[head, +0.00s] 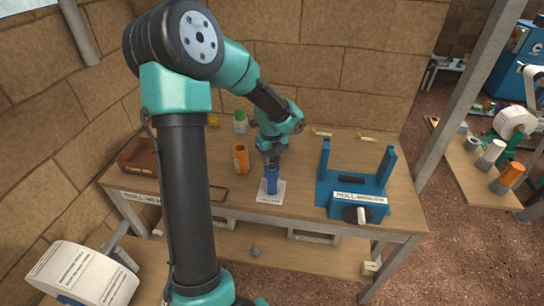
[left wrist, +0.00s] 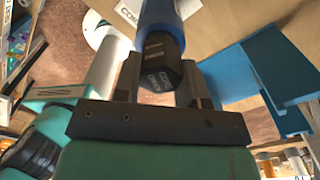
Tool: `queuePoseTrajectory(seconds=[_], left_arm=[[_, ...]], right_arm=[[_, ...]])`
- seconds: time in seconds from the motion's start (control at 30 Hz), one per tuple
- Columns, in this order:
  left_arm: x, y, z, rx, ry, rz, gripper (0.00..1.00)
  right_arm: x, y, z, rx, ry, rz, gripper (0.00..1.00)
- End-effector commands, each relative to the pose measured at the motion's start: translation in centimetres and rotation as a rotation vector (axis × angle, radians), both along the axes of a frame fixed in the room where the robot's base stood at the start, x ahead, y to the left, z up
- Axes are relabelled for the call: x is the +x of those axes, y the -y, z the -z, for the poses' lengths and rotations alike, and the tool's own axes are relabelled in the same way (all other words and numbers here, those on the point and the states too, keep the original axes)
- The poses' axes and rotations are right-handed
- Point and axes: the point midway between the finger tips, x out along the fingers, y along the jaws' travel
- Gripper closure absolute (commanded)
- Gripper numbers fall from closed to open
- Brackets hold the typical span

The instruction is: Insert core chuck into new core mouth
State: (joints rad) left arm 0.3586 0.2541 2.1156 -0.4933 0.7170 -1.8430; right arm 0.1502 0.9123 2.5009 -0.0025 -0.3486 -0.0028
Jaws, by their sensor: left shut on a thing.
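The core chuck (head: 272,182) is a blue cylinder with a dark top, upright on or just above a white labelled pad (head: 262,195). My left gripper (head: 272,157) points down and is shut on the chuck's dark upper end. In the left wrist view, the chuck's black faceted end (left wrist: 160,62) sits between the fingers of the left gripper (left wrist: 161,82), with the blue body beyond. My right gripper is out of view.
A blue roll stand (head: 360,190) with two uprights stands at the table's right. A brown box (head: 138,157) is at the left. A green-topped bottle (head: 240,122) and a yellow jar (head: 213,121) stand behind. Some wooden tabletop (head: 300,165) is bare between chuck and stand.

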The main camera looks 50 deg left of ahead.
Motion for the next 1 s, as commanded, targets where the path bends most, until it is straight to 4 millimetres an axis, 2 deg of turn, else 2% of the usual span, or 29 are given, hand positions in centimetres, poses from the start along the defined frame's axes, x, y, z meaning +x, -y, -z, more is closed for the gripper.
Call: queuePoseTrajectory(seconds=[0.33, 0.37, 0.63, 1.0], left_arm=[[-0.02, 0.01, 0.39, 0.0, 0.0, 0.0, 0.97], [-0.02, 0.0, 0.39, 0.0, 0.0, 0.0, 0.59], [-0.02, 0.0, 0.38, 0.0, 0.0, 0.0, 0.33], [0.01, -0.01, 0.08, 0.0, 0.001, 0.0, 0.32]], right_arm=[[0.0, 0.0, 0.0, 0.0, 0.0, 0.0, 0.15], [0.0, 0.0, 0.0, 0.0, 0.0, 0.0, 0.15], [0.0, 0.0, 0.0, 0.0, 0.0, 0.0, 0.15], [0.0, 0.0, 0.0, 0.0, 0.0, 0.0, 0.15]])
